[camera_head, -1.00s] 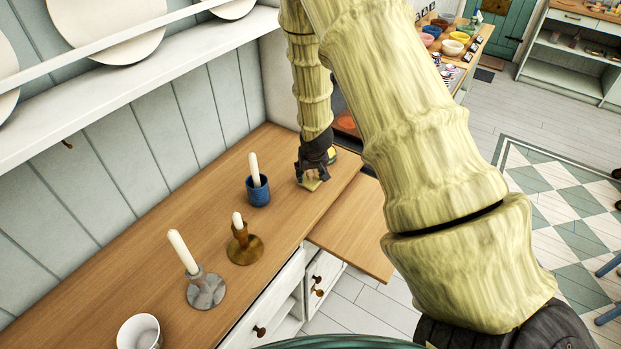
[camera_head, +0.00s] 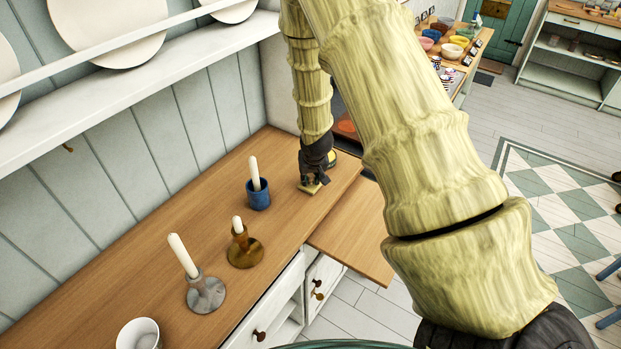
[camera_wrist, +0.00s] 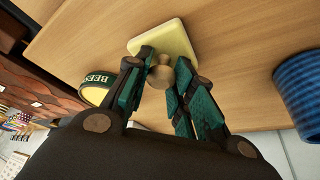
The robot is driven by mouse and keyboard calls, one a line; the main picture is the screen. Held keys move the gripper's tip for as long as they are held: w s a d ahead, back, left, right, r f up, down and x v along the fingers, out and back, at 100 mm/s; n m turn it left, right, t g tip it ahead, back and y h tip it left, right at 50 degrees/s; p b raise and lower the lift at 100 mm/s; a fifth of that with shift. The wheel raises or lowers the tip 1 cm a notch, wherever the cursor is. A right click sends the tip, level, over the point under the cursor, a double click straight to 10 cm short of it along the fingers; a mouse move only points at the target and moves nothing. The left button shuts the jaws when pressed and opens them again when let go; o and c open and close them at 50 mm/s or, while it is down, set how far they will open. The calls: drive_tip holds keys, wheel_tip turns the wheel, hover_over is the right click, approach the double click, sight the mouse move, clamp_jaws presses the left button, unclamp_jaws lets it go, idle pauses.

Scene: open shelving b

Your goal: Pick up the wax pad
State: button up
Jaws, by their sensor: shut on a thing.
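The wax pad (camera_wrist: 172,36) is a pale yellow square block with a small knob on top. In the wrist view my gripper (camera_wrist: 159,66) is shut on this knob, with a teal-padded finger on either side. In the head view the wax pad (camera_head: 310,188) is small, at or very near the wooden counter top under my gripper (camera_head: 313,179). I cannot tell whether it touches the counter. Part of the pad is hidden by the fingers.
A round tin lettered "BEES" (camera_wrist: 97,88) stands close beside my gripper. A blue cup (camera_head: 258,198) with a candle stands to the left. Brass (camera_head: 245,252) and grey (camera_head: 206,294) candle holders and a white cup (camera_head: 139,335) stand nearer. A shelf (camera_head: 130,88) runs above.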

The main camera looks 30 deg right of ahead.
drive_tip(key=shift+r+b, duration=0.9)
drive_tip(key=shift+r, duration=0.55)
drive_tip(key=s+a+r+b, duration=0.2)
drive_tip(key=s+b, duration=0.3)
drive_tip(key=s, duration=1)
drive_tip(key=shift+s+a+b, duration=0.2)
drive_tip(key=shift+s+b, duration=0.15)
drive_tip(key=shift+s, duration=0.05)
drive_tip(key=o, duration=0.5)
drive_tip(key=c, duration=0.4)
drive_tip(key=shift+f, duration=0.1)
